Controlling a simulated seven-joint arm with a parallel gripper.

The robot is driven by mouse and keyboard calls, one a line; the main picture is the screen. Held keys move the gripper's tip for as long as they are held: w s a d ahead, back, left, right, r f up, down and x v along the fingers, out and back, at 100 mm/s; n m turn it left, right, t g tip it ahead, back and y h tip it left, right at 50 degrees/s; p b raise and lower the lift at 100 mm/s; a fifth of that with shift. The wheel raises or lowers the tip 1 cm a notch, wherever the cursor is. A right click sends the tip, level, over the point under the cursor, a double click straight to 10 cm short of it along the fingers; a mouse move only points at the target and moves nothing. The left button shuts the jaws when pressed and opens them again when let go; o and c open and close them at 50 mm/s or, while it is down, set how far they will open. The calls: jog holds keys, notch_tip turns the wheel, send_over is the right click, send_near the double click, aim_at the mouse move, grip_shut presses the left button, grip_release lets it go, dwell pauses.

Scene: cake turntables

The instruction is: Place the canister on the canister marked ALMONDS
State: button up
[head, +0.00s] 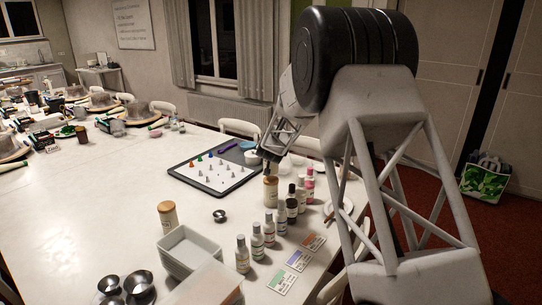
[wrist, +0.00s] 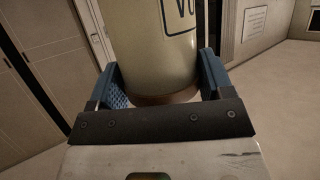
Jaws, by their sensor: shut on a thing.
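My gripper (head: 266,156) is over the table, near the far row of bottles. In the wrist view my gripper (wrist: 160,88) is shut, with its blue fingers on either side of a cream canister (wrist: 155,35) that has dark lettering, cut off by the frame edge. Its brown end is between the fingers. In the head view a tan canister (head: 270,191) shows directly below the gripper; I cannot tell whether it is the held one. Another cream canister (head: 168,216) with a brown lid stands upright on the table at the left. The word ALMONDS is not readable.
Several small bottles (head: 256,242) stand near the gripper. White trays (head: 188,250) and metal bowls (head: 139,284) are at the front. A dark board with small cones (head: 212,174) lies behind.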

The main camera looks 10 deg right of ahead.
dwell(0.3)
jog(key=shift+f, duration=1.85)
jog(key=o, duration=1.6)
jog(key=shift+f, duration=0.1)
jog(key=shift+r, duration=0.2)
jog(key=shift+v, duration=6)
